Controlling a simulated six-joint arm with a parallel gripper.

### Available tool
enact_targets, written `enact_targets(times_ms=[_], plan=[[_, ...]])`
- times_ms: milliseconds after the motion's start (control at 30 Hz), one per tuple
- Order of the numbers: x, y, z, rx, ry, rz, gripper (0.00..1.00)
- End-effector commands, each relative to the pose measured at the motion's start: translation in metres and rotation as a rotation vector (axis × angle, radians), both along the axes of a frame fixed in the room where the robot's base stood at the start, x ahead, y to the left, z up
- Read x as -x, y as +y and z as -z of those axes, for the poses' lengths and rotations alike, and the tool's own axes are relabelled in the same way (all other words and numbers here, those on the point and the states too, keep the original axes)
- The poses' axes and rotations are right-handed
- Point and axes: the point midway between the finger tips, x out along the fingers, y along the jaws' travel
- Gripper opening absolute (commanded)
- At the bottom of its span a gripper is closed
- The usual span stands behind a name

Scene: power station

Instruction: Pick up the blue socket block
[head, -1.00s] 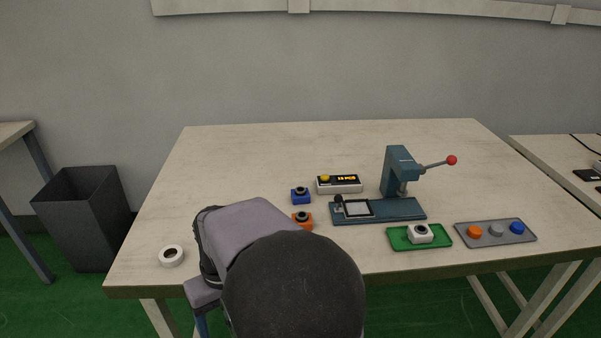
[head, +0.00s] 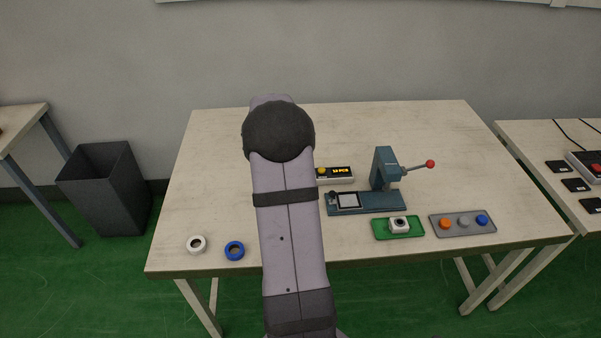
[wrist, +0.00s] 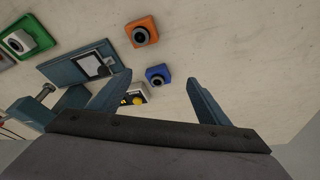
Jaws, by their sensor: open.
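The blue socket block (wrist: 158,75), with a dark round socket on top, shows in the wrist view on the table, between and beyond my fingertips. My gripper (wrist: 160,80) is open and empty, one finger to each side of the block in that picture. I cannot tell its height above the block. In the head view my own arm hides both the block and the gripper.
An orange socket block (wrist: 141,31) lies near the blue one. The press (head: 383,172), a counter box (head: 336,173), a green tray (head: 381,233) with a white block, and a grey button tray (head: 450,232) stand right. White (head: 196,244) and blue (head: 234,251) rings lie front left.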

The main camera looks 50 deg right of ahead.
Motion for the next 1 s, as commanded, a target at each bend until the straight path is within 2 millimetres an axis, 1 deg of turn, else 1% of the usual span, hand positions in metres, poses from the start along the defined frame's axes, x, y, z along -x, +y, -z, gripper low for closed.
enact_targets(times_ms=[33,100,233,433,700,900,1000], plan=[[-0.002,-0.011,-0.008,0.012,-0.014,0.035,0.70],[-0.005,-0.023,-0.008,0.029,-0.035,0.074,0.70],[-0.007,-0.034,-0.006,0.045,-0.056,0.113,0.70],[-0.008,-0.037,-0.002,0.048,-0.061,0.122,0.70],[-0.010,-0.043,0.014,0.047,-0.061,0.121,0.70],[-0.010,-0.044,0.017,0.047,-0.061,0.121,0.70],[-0.010,-0.045,0.022,0.045,-0.059,0.121,0.70]])
